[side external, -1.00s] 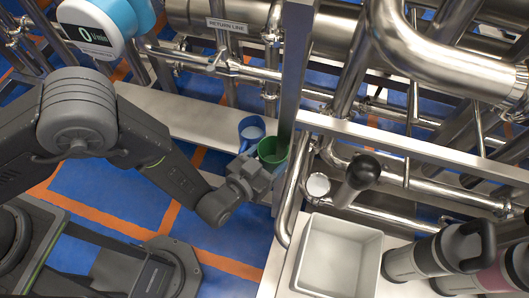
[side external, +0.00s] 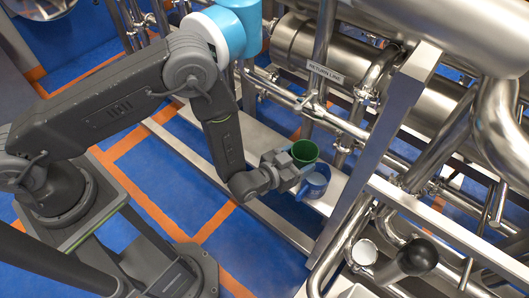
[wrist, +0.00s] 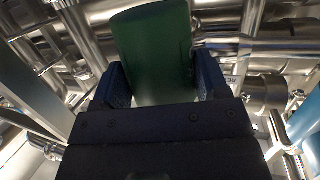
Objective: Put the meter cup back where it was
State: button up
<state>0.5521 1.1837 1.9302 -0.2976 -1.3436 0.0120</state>
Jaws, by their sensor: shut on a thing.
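A green cup (side external: 304,153) is held in my gripper (side external: 288,167), above the metal shelf (side external: 262,143). In the wrist view the green cup (wrist: 155,55) sits between the two blue-padded fingers (wrist: 162,85), which press on its sides. The task names a meter cup; I cannot make out markings on either cup.
A steel post (side external: 375,140) rises right of the cups. Steel pipes (side external: 330,72), one labelled RETURN LINE, run behind the shelf. A dark-topped handle (side external: 418,257) and a round white-topped item (side external: 364,252) are at lower right. Bare shelf extends up-left of the cups.

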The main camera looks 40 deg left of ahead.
jog(key=w+a+f+n+y, duration=0.1)
jog(key=a+n+y, duration=0.1)
jog(key=a, duration=1.2)
jog(key=a+f+n+y, duration=0.1)
jog(key=a+y, duration=0.1)
jog(key=a, duration=1.3)
jog(key=shift+t, duration=0.3)
jog(key=w+d+f, duration=0.1)
jog(key=d+f, duration=0.1)
jog(key=d, duration=0.1)
jog(key=w+d+f, duration=0.1)
jog(key=d+f, duration=0.2)
jog(key=d, duration=0.1)
jog(key=w+d+f, duration=0.2)
jog(key=d, duration=0.2)
jog(key=shift+w+f, duration=0.1)
jog(key=shift+f, duration=2.1)
jog(key=shift+f, duration=0.2)
jog(key=o, duration=1.1)
jog(key=shift+r, duration=0.1)
